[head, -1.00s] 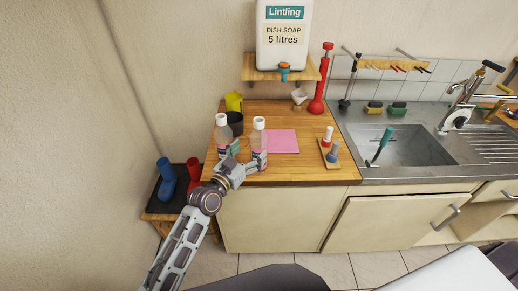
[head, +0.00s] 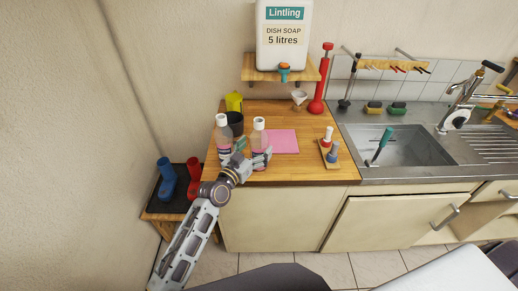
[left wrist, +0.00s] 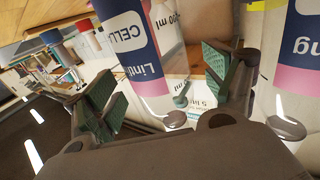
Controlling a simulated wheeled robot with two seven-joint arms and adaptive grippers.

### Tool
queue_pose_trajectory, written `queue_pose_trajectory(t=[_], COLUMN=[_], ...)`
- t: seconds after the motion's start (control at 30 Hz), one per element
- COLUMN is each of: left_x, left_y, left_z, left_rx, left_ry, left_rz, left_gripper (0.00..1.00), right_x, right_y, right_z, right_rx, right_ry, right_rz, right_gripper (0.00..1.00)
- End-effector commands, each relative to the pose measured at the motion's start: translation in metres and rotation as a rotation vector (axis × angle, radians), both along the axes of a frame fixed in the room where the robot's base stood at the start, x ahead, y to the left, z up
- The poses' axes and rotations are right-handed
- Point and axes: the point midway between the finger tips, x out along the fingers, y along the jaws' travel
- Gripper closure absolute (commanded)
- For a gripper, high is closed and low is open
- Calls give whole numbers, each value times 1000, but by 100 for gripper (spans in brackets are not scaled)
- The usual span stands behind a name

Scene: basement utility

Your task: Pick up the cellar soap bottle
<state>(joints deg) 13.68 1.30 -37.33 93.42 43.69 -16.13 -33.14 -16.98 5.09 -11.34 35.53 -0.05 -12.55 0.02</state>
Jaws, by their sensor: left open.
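Two clear bottles with pink contents and white caps stand side by side on the wooden worktop in the head view. My left gripper (head: 254,156) is open at the lower front of the right-hand bottle (head: 259,136). In the left wrist view, a bottle with a blue label reading "CELL" (left wrist: 128,35) stands between the two spread green-padded fingers (left wrist: 160,95); I cannot tell whether they touch it. It appears to be the cellar soap bottle. The other bottle (head: 222,132) is left of the gripper and shows at the right edge of the wrist view (left wrist: 300,50). My right gripper is not in view.
A dark cup (head: 236,123) and yellow container (head: 234,102) stand behind the bottles. A large soap jug (head: 284,45) sits on a shelf above. The sink (head: 405,148) is further right.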

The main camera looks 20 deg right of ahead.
Motion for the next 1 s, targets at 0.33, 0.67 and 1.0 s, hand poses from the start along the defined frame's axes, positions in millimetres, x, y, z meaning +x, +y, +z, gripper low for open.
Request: queue_pose_trajectory(t=[0.33, 0.67, 1.0], left_x=[15, 17, 16], left_y=[-18, -19, -19], left_z=[0, 0, 0], left_rx=[-1, -1, -1], left_ry=[0, 0, 0], left_rz=[0, 0, 0], left_gripper=[16, 16, 32], right_x=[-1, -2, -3], right_y=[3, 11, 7], right_z=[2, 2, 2], right_rx=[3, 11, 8], right_ry=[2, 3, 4], right_rz=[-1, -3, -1], right_gripper=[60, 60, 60])
